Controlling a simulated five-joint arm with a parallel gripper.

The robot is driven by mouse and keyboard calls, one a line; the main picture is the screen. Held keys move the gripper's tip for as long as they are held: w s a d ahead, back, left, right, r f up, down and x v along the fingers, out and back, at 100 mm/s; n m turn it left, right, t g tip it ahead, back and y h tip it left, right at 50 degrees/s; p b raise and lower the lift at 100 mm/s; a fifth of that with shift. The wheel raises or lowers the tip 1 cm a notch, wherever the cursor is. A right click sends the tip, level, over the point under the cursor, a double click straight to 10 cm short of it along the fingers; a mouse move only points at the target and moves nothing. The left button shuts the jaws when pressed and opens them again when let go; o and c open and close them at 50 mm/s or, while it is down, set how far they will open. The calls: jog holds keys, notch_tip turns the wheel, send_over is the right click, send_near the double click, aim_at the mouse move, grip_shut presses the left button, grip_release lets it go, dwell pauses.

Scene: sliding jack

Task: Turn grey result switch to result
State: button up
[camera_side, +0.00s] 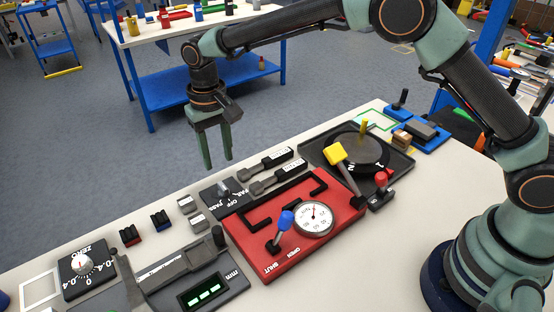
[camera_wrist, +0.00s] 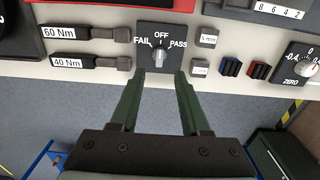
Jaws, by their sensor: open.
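The grey result switch is a small knob (camera_wrist: 160,55) on a dark plate marked FAIL, OFF and PASS. In the wrist view its grip runs up and down, in line with OFF. In the side view the switch plate (camera_side: 226,191) lies near the back edge of the bench, left of the two torque wrenches. My gripper (camera_side: 217,161) is open and empty, pointing down above and behind the plate. In the wrist view the fingertips of my gripper (camera_wrist: 160,74) are spread to either side of the knob's line, apart from the knob.
Two wrench-like handles labelled 60 Nm (camera_wrist: 70,33) and 40 Nm (camera_wrist: 75,62) lie beside the switch. Small labelled blocks (camera_wrist: 207,37) sit on its other side. A red gauge panel (camera_side: 258,262) with a blue lever is in front.

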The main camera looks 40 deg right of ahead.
aim_at(223, 186)
notch_tip(223, 186, down, 9)
jog(key=shift+r, duration=0.2)
grip_shut()
